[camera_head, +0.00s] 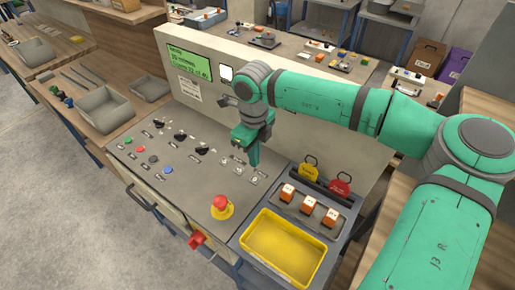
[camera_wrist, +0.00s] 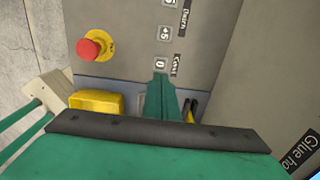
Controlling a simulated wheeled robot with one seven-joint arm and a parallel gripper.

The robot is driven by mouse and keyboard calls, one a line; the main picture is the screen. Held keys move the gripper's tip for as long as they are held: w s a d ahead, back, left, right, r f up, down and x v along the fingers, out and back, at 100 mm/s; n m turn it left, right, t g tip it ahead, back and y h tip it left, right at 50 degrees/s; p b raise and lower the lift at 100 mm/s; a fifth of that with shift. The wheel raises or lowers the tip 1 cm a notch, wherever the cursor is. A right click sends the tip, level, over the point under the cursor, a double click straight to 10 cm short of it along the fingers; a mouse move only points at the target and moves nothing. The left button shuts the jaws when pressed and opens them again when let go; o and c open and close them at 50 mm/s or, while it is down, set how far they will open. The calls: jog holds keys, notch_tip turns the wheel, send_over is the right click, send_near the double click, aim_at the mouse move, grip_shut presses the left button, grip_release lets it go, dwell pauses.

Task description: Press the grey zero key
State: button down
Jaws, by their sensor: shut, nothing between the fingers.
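The grey zero key (camera_wrist: 160,64), marked "0", shows in the wrist view at the end of a column of small keys, below a "+5" key (camera_wrist: 165,33). My gripper (camera_wrist: 161,76) is shut and empty; its fingertips show just below the zero key in that view. A narrow gap seems to show, but I cannot tell how high the tips are above the panel. In the head view my gripper (camera_head: 254,160) points down over the right end of the grey control panel (camera_head: 185,180). The keys are too small there to read.
A red emergency stop button (camera_head: 221,203) on a yellow base stands up from the panel. A yellow tray (camera_head: 280,246), a rack with orange-and-white blocks (camera_head: 309,204), and yellow and red tags (camera_head: 340,185) lie to the right. A green display (camera_head: 190,63) is on the upright back panel.

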aim_at(254, 180)
notch_tip(254, 180, down, 8)
dwell(0.4)
jog(key=shift+s+f, duration=0.25)
jog(key=shift+f, duration=0.8)
jog(key=shift+a, duration=0.1)
notch_tip(254, 180, up, 15)
jog(key=shift+w, duration=0.25)
jog(key=shift+w+r, duration=0.1)
jog(key=shift+s, duration=0.2)
